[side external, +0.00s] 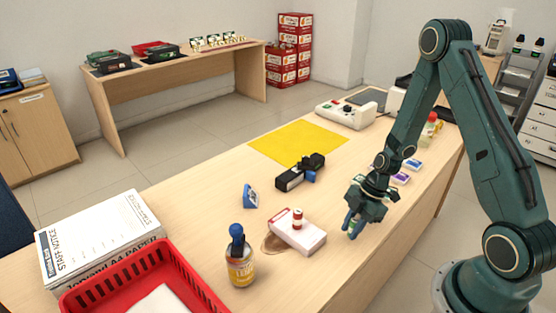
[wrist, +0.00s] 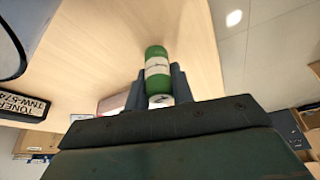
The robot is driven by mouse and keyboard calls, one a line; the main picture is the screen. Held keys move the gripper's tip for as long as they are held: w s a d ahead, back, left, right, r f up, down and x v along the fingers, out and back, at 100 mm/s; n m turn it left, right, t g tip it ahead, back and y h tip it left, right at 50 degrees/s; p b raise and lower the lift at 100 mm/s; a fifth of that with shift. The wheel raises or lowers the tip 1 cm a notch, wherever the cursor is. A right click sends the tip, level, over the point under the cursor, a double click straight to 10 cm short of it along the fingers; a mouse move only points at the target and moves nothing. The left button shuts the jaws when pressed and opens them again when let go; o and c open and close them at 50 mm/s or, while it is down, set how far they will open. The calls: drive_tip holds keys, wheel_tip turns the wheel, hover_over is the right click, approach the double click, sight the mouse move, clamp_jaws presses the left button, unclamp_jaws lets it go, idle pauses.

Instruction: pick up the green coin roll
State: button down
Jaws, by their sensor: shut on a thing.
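The green coin roll (wrist: 157,66) is a short green cylinder with a pale label band, seen in the wrist view. My gripper (wrist: 157,88) has one finger on each side of it and is shut on it. In the side external view my gripper (side external: 354,222) is low over the right front part of the counter. The roll is mostly hidden there by the fingers, and I cannot tell whether it touches the counter.
A white box (side external: 297,236) with a small red-and-white item on it lies left of my gripper. A yellow mat (side external: 297,142) lies behind.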

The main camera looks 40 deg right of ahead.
sight(353, 220)
wheel_tip(353, 220, up, 19)
drive_tip(key=shift+f, duration=0.15)
idle(0.5)
drive_tip(key=shift+w+d, duration=0.1)
idle(0.5)
